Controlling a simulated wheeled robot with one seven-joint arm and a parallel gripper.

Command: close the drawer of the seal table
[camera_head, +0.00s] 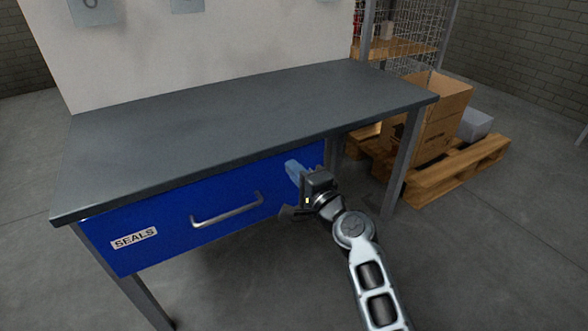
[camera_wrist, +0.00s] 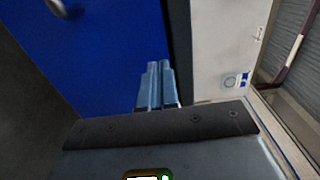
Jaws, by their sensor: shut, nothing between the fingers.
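The seal table (camera_head: 240,115) has a dark grey top. Its blue drawer (camera_head: 180,222) hangs below the top, with a metal bar handle (camera_head: 227,211) and a white "SEALS" label (camera_head: 134,239). The drawer front looks roughly in line with the table's front edge; any small gap is hard to judge. My gripper (camera_head: 294,169) is at the right end of the drawer front, with its fingers shut and empty. In the wrist view the fingertips (camera_wrist: 158,70) point along the blue drawer front (camera_wrist: 110,45), and part of the handle (camera_wrist: 57,6) shows. I cannot tell whether they touch it.
A table leg (camera_head: 403,160) stands to the right of my gripper. Beyond it, a cardboard box (camera_head: 430,115) sits on a wooden pallet (camera_head: 460,170), near a wire-mesh shelf (camera_head: 405,45). The floor in front of the drawer is clear.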

